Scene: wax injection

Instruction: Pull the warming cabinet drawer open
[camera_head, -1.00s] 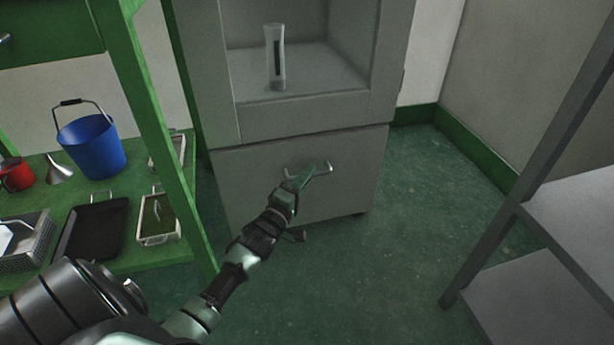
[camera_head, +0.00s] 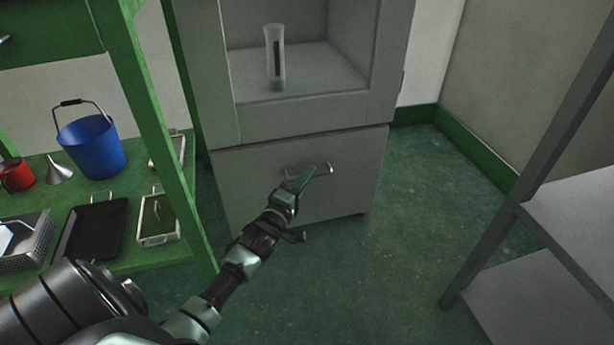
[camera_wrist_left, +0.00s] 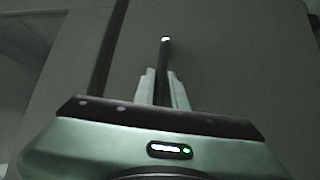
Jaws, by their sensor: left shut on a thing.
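The grey warming cabinet (camera_head: 225,110) stands against the back wall. Its lower drawer (camera_head: 350,165) looks closed, with its front in line with the cabinet body. The drawer's bar handle (camera_head: 325,170) is on the upper middle of its front. My left gripper (camera_head: 303,178) is shut on the handle, hiding its middle part. In the left wrist view the two fingers (camera_wrist_left: 163,88) sit on either side of the dark handle bar (camera_wrist_left: 165,55), in front of the drawer face. My right gripper is not in view.
A green shelf rack (camera_head: 150,125) stands at the left with a blue bucket (camera_head: 92,145), a black tray (camera_head: 92,228) and a small handled pan (camera_head: 157,220). A grey shelf unit (camera_head: 570,215) stands at the right. The green floor (camera_head: 370,270) before the drawer is clear. A pale cylinder (camera_head: 276,60) stands in the cabinet's upper opening.

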